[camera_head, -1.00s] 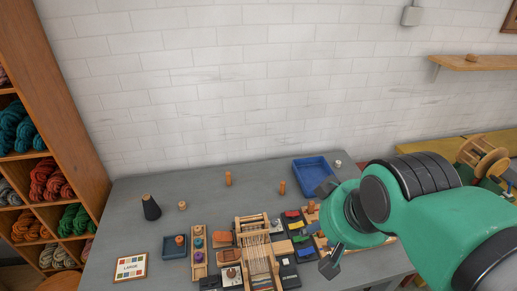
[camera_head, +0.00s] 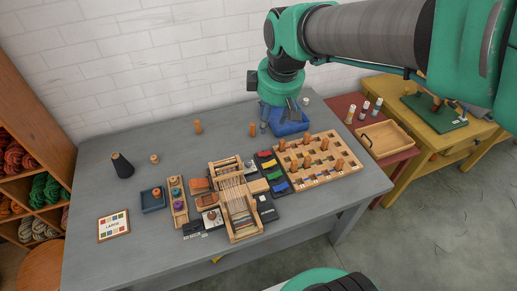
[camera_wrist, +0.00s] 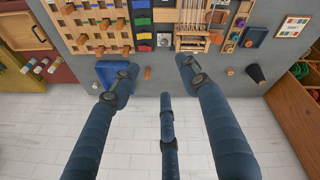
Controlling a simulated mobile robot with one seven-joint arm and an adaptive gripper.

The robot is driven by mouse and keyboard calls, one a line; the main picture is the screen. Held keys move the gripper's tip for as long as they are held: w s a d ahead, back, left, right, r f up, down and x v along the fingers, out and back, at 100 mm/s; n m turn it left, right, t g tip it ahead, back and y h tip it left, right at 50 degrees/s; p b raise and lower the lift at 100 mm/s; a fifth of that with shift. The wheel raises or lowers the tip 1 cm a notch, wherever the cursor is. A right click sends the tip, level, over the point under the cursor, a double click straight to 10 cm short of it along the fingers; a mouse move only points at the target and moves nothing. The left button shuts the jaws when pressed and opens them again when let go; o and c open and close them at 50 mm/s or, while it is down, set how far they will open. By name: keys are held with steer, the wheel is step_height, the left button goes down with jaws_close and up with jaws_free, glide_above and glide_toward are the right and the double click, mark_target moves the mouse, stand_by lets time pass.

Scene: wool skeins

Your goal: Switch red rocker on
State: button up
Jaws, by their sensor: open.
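The red rocker (camera_head: 264,154) is at the far end of a column of coloured rockers on the grey table, behind the yellow rocker (camera_head: 268,163). Green (camera_head: 274,174) and blue (camera_head: 280,187) rockers follow toward the front. In the wrist view the red rocker (camera_wrist: 145,48) lies just beyond and between my fingers. Its on or off position is too small to tell. My gripper (camera_head: 279,116) is open and empty, above the back of the table near the blue tray, behind the red rocker. The open fingers also show in the wrist view (camera_wrist: 153,72).
The blue tray (camera_head: 292,129) is partly hidden by my gripper. A wooden pegboard (camera_head: 345,176) stands right of the rockers and a small loom (camera_head: 236,205) left. Orange pegs (camera_head: 252,129) (camera_head: 197,126) stand upright behind. The table's back left is mostly clear.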

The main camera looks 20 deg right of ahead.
steer(key=w+d+f+n+g, duration=0.25)
steer(key=w+f+n, duration=0.45)
steer(key=w+f, duration=0.55)
steer(key=n+g, duration=0.1)
steer(key=n, duration=0.6)
glide_above(261, 154)
step_height(261, 154, down, 16)
steer(key=shift+r, duration=0.15)
steer(key=shift+w+a, duration=0.1)
step_height(261, 154, down, 14)
steer(key=b, duration=0.3)
steer(key=shift+r, duration=0.15)
steer(key=c, duration=1.1)
steer(key=shift+c, duration=0.2)
